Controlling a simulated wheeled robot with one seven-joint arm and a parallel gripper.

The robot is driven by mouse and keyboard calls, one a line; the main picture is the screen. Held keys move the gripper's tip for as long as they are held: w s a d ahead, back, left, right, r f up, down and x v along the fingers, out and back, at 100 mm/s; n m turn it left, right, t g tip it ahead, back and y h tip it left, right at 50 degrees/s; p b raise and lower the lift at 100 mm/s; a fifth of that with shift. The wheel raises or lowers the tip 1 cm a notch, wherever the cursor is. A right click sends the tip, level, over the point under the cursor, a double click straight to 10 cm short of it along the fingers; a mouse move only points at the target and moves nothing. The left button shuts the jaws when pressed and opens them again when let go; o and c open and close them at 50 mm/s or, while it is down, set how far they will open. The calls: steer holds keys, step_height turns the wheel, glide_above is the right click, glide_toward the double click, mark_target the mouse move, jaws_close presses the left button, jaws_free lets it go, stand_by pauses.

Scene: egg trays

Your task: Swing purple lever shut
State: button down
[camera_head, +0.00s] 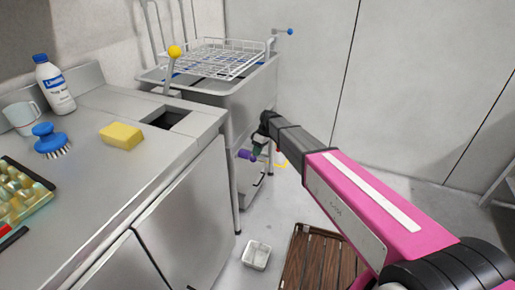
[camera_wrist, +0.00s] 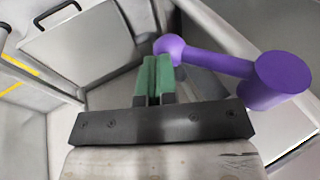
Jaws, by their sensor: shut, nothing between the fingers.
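The purple lever (camera_wrist: 222,64) shows large in the wrist view, with a thick round knob at the right and a thinner arm running left to a rounded end. In the head view the purple lever (camera_head: 245,154) is small, low beside the steel wash unit's leg. My gripper (camera_wrist: 157,62) is shut and empty, its green fingertips together. The fingertips lie at the lever's left end, overlapping it in the view; I cannot tell whether they touch. In the head view my gripper (camera_head: 260,148) is just right of the lever, partly hidden by my pink arm.
A steel wash unit (camera_head: 255,88) with a wire rack (camera_head: 215,58) and a yellow-knobbed lever (camera_head: 174,53) stands behind. The counter at left holds a sponge (camera_head: 121,135), brush (camera_head: 50,140), bottle (camera_head: 54,84) and mug (camera_head: 22,117). A slatted wooden mat (camera_head: 318,262) and white tub (camera_head: 257,255) are on the floor.

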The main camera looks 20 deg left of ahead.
mark_target(254, 161)
steer(key=shift+g, duration=0.7)
steer(key=shift+s+f, duration=0.65)
steer(key=shift+f, duration=0.25)
steer(key=shift+s+f, duration=0.65)
steer(key=shift+f, duration=0.2)
steer(key=shift+s+a+f, duration=0.1)
steer(key=shift+s+f, duration=0.35)
steer(key=shift+s, duration=0.25)
steer(key=shift+s+a+f, duration=0.1)
steer(key=shift+s+f, duration=0.3)
steer(key=shift+s, duration=0.25)
steer(key=shift+w, duration=0.25)
steer(key=w+d+r, duration=0.1)
steer(key=w+d, duration=0.1)
steer(key=w, duration=0.4)
steer(key=w+d+r, duration=0.1)
steer(key=w, duration=0.5)
steer(key=shift+w+d+r, duration=0.3)
steer(key=shift+d+r, duration=0.1)
